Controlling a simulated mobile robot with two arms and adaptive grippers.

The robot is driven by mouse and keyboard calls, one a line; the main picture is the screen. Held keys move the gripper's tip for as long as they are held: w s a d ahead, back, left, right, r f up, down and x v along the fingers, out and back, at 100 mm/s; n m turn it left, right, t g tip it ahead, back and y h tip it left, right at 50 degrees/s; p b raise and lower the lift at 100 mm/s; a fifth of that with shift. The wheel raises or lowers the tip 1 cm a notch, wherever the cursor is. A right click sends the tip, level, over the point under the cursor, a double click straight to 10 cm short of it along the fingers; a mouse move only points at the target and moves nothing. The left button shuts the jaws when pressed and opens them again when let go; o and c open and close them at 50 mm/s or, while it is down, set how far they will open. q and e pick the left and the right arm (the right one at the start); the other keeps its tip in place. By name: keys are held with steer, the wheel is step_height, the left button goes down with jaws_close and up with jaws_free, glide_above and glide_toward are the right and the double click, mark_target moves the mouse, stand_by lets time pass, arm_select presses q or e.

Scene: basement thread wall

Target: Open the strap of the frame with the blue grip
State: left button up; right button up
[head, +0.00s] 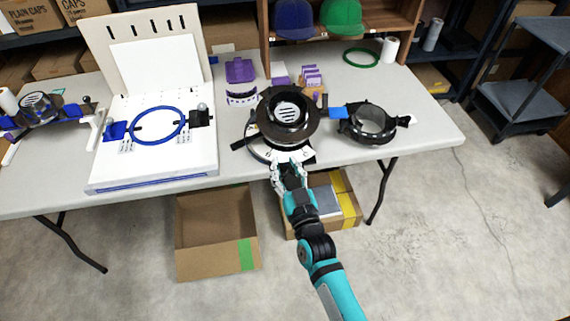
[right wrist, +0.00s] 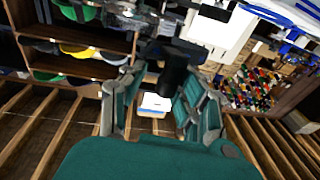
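A round black frame (head: 370,124) with a blue grip (head: 338,112) on its left side lies at the right part of the table. A black latch-like part sticks out on its right; I cannot tell its strap's state. My right gripper (head: 289,172) is at the table's front edge, left of and nearer than this frame, just below a black round holder (head: 287,115). In the right wrist view its fingers (right wrist: 165,98) stand apart, with a dark part (right wrist: 175,70) seen between them; contact is unclear. My left gripper is not in view.
A white board stand (head: 150,165) with a blue hoop (head: 158,125) stands left of the holder. Another device (head: 38,108) is at the far left. Purple pieces (head: 240,70) and a green ring (head: 361,57) lie behind. A cardboard box (head: 217,235) is on the floor. The table's right end is clear.

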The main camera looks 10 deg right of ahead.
steer(key=shift+o, duration=0.7)
steer(key=shift+w+a, duration=0.1)
steer(key=shift+w, duration=0.05)
steer(key=v, duration=1.2)
